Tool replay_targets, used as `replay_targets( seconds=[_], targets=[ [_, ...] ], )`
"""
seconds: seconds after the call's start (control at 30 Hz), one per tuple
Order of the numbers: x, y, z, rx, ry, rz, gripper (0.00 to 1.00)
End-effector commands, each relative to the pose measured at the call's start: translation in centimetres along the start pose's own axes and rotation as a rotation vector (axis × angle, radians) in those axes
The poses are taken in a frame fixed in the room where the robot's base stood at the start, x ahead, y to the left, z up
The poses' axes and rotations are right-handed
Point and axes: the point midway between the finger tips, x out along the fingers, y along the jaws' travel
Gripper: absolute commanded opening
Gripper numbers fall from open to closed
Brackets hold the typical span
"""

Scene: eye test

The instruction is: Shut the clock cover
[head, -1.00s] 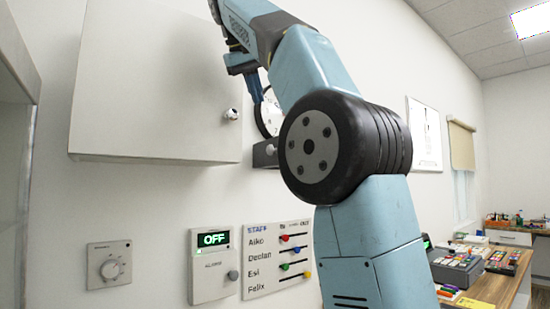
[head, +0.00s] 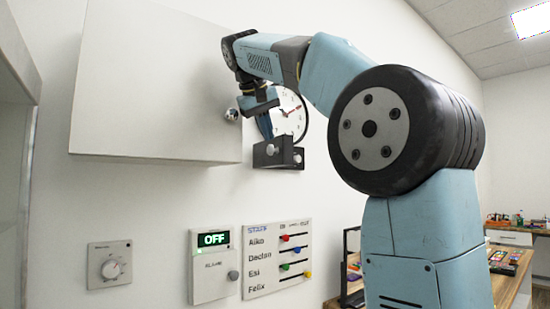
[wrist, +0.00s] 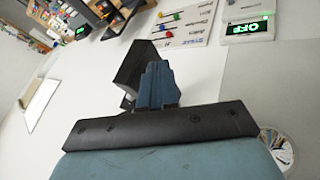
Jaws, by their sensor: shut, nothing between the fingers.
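The round white clock (head: 290,112) with dark marks and a red hand hangs on the wall, right of the cabinet. It also shows at the lower right in the wrist view (wrist: 276,146). A dark box-like piece (head: 290,155) with pale round knobs sits just below the clock; I cannot tell if it is the clock cover. No clear cover shows over the face. My gripper (head: 262,105) is shut and empty, in front of the clock's left edge. In the wrist view its blue fingers (wrist: 158,86) overlap a dark piece (wrist: 130,68); contact is unclear.
A white cabinet (head: 150,80) with a round knob (head: 232,114) juts out left of my gripper. Below are a dial (head: 110,267), an OFF alarm panel (head: 213,285) and a staff slider board (head: 280,262). A cluttered desk (head: 505,262) stands far right.

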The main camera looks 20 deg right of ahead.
Motion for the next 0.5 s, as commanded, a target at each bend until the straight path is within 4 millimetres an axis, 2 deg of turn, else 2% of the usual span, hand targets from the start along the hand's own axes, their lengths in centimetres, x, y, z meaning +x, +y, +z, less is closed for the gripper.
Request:
replay_targets(
  seconds=[0.3,0.5],
  targets=[
    [5.4,0.0,0.1,0.000,-0.002,0.000,0.00],
    [7.5,0.0,0.0,0.001,-0.001,0.000,0.00]
  ],
)
